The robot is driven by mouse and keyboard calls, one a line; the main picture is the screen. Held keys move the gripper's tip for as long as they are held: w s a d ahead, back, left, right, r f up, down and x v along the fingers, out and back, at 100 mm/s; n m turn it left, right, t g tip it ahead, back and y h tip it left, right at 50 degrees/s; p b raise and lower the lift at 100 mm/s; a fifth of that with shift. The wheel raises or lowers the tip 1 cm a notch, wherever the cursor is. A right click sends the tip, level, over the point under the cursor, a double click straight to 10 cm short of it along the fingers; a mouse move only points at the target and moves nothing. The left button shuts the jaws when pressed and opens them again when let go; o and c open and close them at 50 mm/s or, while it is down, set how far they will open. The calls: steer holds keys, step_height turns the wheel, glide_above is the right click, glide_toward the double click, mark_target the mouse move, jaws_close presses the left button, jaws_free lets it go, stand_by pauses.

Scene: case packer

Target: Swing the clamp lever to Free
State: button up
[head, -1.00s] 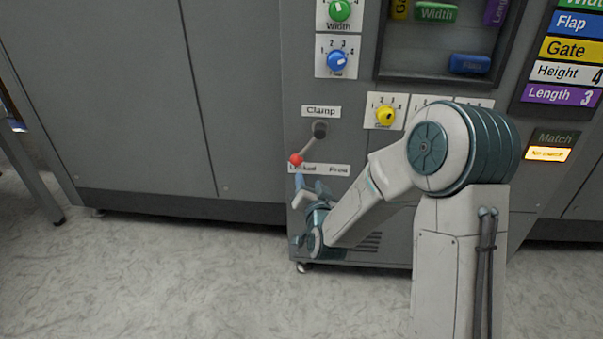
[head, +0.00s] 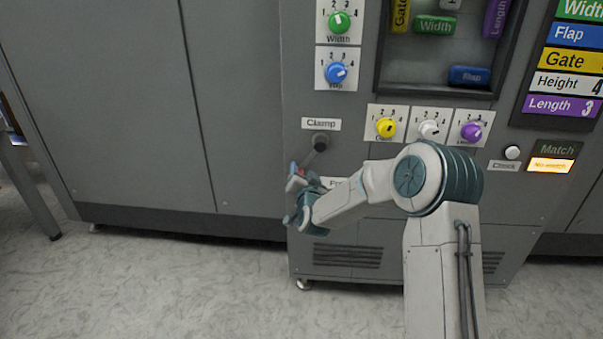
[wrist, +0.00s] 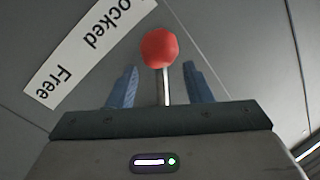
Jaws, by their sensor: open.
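The clamp lever (head: 316,147) is a dark pivot with a rod under the Clamp label (head: 321,124). It points down and left, toward the Locked end of its label strip. Its red knob (wrist: 160,47) is clear in the wrist view but mostly hidden by my gripper in the head view. My gripper (wrist: 158,85) is open, with one blue finger on each side of the lever's rod. There are gaps between the fingers and the rod. The strip reading Locked and Free (wrist: 85,50) shows upside down in the wrist view; my arm hides most of it in the head view.
Several dials sit above and to the right, including blue Flap (head: 336,72), yellow (head: 386,127) and purple (head: 471,132). A Check button (head: 512,152) and a lit "No match" sign (head: 550,165) are farther right. Plain grey panels stand to the left.

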steer(key=shift+w+a, duration=0.15)
steer(key=shift+w, duration=0.5)
jaws_close()
